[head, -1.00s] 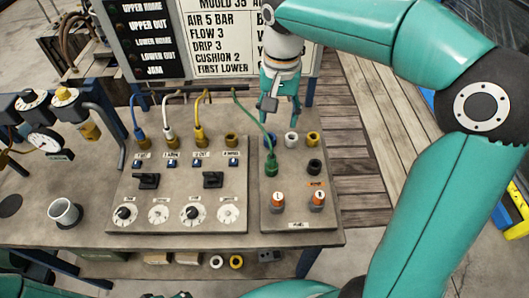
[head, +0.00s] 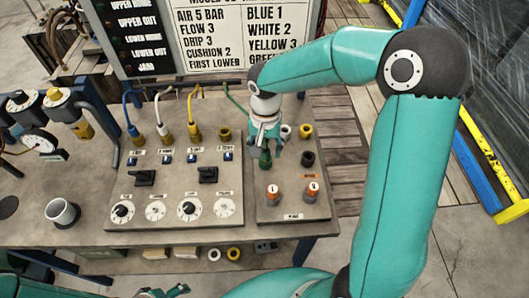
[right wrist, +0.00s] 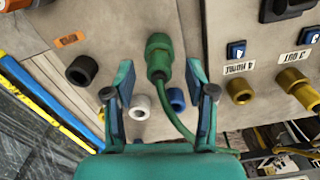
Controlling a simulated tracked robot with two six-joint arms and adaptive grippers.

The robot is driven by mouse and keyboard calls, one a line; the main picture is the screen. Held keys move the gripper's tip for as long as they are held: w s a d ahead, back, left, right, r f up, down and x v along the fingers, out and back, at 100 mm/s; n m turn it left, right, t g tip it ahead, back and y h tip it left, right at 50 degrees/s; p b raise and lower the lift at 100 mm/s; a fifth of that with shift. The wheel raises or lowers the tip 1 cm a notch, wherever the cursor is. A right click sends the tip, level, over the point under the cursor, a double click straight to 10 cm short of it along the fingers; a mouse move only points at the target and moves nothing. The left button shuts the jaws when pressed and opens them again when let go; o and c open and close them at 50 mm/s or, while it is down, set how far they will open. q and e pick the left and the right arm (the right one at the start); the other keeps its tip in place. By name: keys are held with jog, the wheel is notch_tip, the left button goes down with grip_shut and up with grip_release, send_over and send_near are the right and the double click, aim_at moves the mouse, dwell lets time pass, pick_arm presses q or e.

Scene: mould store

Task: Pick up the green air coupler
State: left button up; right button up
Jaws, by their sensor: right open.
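The green air coupler (head: 265,159) stands on the right-hand panel with a green hose running from it; my right gripper partly hides it in the head view. In the right wrist view the coupler (right wrist: 158,56) lies between the two spread fingers, with gaps on both sides. My right gripper (head: 265,147) is open and empty, right over the coupler. At the bottom edge of the head view, a small part of what looks like my left gripper (head: 167,292) shows, too cut off to read.
Close by on the right-hand panel (head: 291,210) are a white port (head: 286,131), a yellow port (head: 305,131), a black port (head: 307,158) and two orange knobs. Blue, white and yellow hoses stand on the left panel (head: 125,190). A sign board (head: 210,35) rises behind.

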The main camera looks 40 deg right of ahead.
jog(key=shift+f, duration=0.95)
jog(key=shift+c, duration=0.4)
grip_shut()
jog(key=shift+w+r, duration=0.1)
